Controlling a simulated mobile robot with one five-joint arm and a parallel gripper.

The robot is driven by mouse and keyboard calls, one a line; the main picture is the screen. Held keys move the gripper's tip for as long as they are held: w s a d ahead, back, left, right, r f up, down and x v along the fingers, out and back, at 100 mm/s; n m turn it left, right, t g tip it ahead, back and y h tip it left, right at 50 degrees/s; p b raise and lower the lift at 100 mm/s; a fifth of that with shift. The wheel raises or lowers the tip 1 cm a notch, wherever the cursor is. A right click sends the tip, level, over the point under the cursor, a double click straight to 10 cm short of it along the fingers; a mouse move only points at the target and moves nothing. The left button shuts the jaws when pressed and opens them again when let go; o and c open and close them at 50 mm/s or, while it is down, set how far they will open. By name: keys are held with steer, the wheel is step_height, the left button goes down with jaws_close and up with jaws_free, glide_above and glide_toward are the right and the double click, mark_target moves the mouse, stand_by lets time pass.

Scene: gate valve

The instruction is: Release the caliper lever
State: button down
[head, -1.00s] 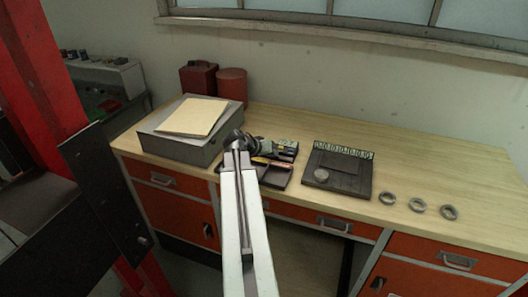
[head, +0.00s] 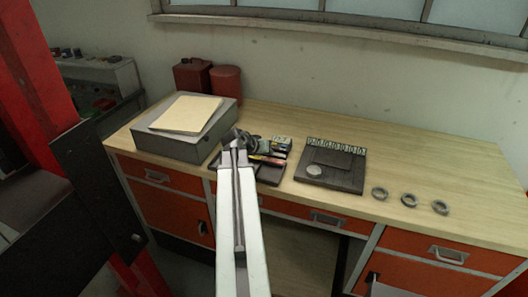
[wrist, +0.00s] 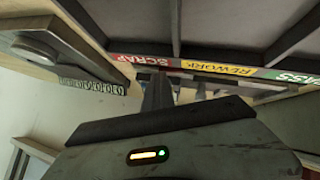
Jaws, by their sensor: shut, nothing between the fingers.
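My gripper (head: 237,143) is at the end of my pale arm, over the front left of the dark tool tray (head: 269,174). It is shut and empty. It also shows in the wrist view (wrist: 157,92), where its fingers point toward the tray's coloured labels, "SCRAP" (wrist: 130,62) and "REWORK" (wrist: 232,69). Dark rounded shapes lie right by the fingertips in the head view, partly hidden. I cannot make out a caliper or its lever with certainty, or whether the gripper touches anything.
A dark board (head: 330,178) with a pale disc and a row of tags lies right of the tray. Three grey rings (head: 409,200) lie further right. A grey box (head: 170,145) with a yellowish sheet (head: 186,113) stands left. Red cans (head: 225,84) stand behind. The bench's right rear is clear.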

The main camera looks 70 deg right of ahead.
steer(key=shift+w+f, duration=0.25)
steer(key=shift+w, duration=0.35)
steer(key=shift+w+a, duration=0.1)
steer(key=shift+w+a+r, duration=0.1)
steer(key=shift+r, duration=0.1)
steer(key=p+v, duration=0.1)
steer(key=v, duration=0.1)
steer(key=p+v, duration=0.2)
steer(key=v, duration=0.1)
steer(key=p+v, duration=0.2)
steer(key=shift+s+a+r, duration=0.15)
steer(key=shift+s+r, duration=0.05)
steer(key=shift+r, duration=0.05)
steer(key=shift+f, duration=0.15)
steer(key=shift+s, duration=0.1)
